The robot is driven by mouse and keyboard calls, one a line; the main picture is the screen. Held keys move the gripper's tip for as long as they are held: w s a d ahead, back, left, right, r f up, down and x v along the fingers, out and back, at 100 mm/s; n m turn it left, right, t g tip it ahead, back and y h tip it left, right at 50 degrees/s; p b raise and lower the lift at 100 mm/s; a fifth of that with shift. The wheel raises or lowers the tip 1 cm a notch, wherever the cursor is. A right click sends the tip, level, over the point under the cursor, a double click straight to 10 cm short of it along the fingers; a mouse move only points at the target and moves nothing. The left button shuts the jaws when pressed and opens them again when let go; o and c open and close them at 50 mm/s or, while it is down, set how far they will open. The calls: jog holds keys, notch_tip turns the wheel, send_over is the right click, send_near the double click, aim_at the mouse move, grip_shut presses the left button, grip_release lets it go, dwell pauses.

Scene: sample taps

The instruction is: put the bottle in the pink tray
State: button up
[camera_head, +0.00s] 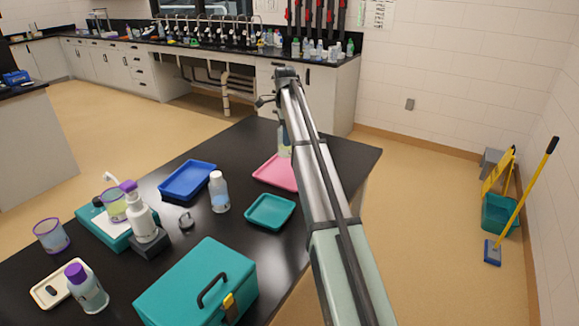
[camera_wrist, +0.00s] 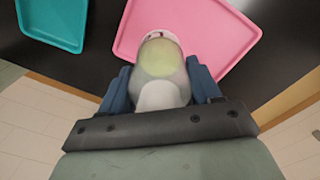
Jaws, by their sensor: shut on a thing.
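The pink tray (camera_head: 270,174) lies flat on the black table, partly hidden behind my arm. In the wrist view the pink tray (camera_wrist: 222,42) spreads out beyond my gripper. My gripper (camera_wrist: 160,86) has its blue fingers shut on both sides of a pale, translucent bottle (camera_wrist: 160,57) with a yellow-green tint. The bottle (camera_head: 284,141) also shows in the head view just left of my arm, at the far side of the pink tray. It overlaps the tray in the wrist view; I cannot tell whether it touches the tray.
A teal tray (camera_head: 270,211), a blue tray (camera_head: 187,180) and a white-capped bottle (camera_head: 219,192) stand nearby on the table. A teal box (camera_head: 198,285), a pump bottle (camera_head: 140,218) and a purple-capped bottle (camera_head: 87,288) are nearer. The table's right edge is close to the pink tray.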

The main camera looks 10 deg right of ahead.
jog(key=w+d+m, duration=0.2)
jog(key=w+d, duration=0.1)
jog(key=w, duration=0.1)
jog(key=shift+m, duration=0.7)
jog(key=shift+w+f, duration=0.15)
jog(key=shift+f, duration=2.15)
jog(key=shift+w+f, duration=0.15)
jog(key=shift+f, duration=2.1)
jog(key=shift+f, duration=0.1)
jog(key=o, duration=1.4)
notch_tip(320, 180, up, 12)
jog(key=shift+r, duration=0.15)
